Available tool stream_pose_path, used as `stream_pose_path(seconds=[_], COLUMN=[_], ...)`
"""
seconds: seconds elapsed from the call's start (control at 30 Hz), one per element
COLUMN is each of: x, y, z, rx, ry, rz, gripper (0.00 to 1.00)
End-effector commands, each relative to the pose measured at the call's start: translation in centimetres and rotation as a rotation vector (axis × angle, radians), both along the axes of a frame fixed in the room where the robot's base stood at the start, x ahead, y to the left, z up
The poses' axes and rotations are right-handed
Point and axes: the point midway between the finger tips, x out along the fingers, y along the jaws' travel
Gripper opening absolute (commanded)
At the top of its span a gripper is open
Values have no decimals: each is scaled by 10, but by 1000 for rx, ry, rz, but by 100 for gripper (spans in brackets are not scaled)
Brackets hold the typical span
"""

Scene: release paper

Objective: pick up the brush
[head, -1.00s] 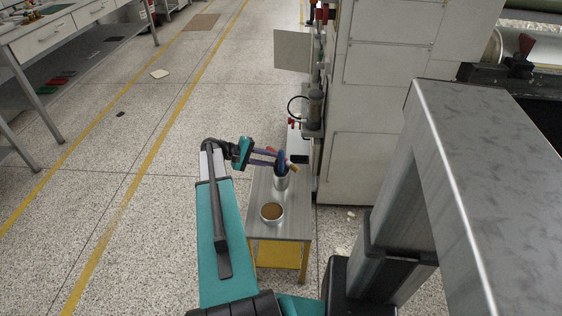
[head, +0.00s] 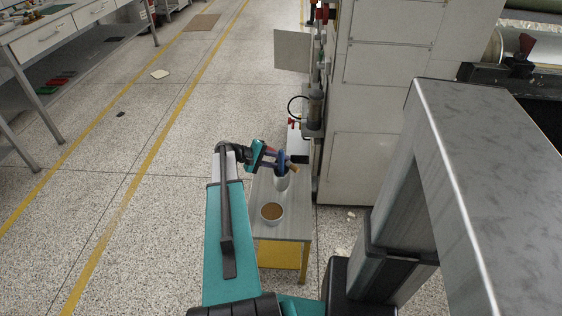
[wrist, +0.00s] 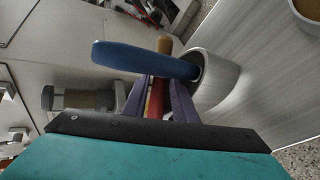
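A light metal cup (wrist: 222,82) holds upright-leaning handled tools; it stands on the small table in the head view (head: 281,183). A wide blue handle (wrist: 150,60) leans out of it, in the head view too (head: 281,160). A tool with a wooden end (wrist: 165,45) and a red part (wrist: 156,98) leans there as well. I cannot tell for sure which is the brush; no bristles show. My gripper (wrist: 158,92) has its purple-grey fingers apart at the cup, the red part between them and the blue handle beyond. In the head view my gripper (head: 277,160) reaches the tools.
A round bowl with brown contents (head: 272,212) stands on the small table (head: 290,225), nearer than the cup. A tall pale machine cabinet (head: 370,120) stands close on the right. The floor to the left is open.

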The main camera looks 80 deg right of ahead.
Motion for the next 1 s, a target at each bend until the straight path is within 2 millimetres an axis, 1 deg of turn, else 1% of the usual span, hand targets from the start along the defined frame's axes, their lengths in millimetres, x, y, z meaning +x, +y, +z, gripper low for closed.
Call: stream_pose_path(seconds=[0.53,0.57,0.6,0.7,1.0], x=[-1,-1,-1,-1,-1], y=[0,0,0,0,0], z=[0,0,0,0,1], rx=[0,0,0,0,0], ry=[0,0,0,0,0], rz=[0,0,0,0,0], gripper=[25,22,15,0,0])
